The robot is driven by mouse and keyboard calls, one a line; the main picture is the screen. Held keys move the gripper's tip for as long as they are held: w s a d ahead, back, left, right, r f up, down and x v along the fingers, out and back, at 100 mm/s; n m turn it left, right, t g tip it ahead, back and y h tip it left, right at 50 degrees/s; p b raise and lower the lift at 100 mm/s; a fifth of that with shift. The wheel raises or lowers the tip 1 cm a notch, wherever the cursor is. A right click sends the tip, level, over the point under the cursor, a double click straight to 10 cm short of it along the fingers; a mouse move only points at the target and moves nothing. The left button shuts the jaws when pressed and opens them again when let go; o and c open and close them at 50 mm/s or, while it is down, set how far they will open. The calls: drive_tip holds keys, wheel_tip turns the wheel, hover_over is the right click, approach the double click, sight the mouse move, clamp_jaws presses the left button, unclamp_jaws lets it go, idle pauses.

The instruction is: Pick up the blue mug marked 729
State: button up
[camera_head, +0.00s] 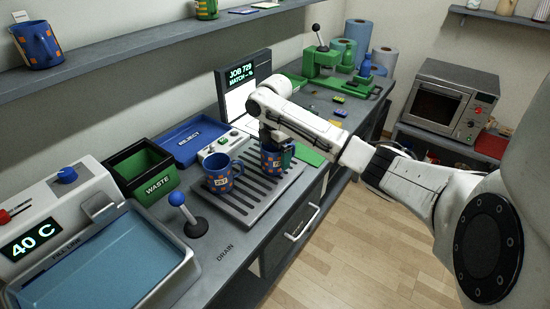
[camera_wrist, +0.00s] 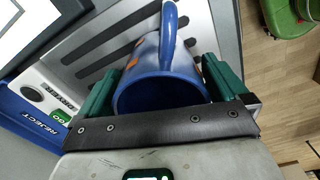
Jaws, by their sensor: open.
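A blue mug with orange patches (camera_head: 270,164) stands on the ribbed drain rack (camera_head: 247,208). Its white label is partly covered, so I cannot read the number. In the wrist view, this mug (camera_wrist: 160,88) is between the green finger pads of my gripper (camera_wrist: 164,82), its handle pointing away at the top. My gripper (camera_head: 279,153) is open around the mug; whether the pads touch it I cannot tell. A second similar blue mug (camera_head: 220,175) stands to the left on the rack, with a white label too small to read surely.
A display (camera_head: 240,75) reads JOB 729. Behind the rack are a REJECT tray (camera_head: 192,138), a WASTE bin (camera_head: 143,172) and a button box (camera_head: 222,145). A blue-knobbed lever (camera_head: 193,222) stands left of the rack. More mugs (camera_head: 37,46) sit on the shelf.

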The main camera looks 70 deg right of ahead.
drive_tip(key=shift+c, duration=0.3)
drive_tip(key=c, duration=1)
drive_tip(key=shift+r, duration=0.1)
drive_tip(key=shift+c, duration=0.2)
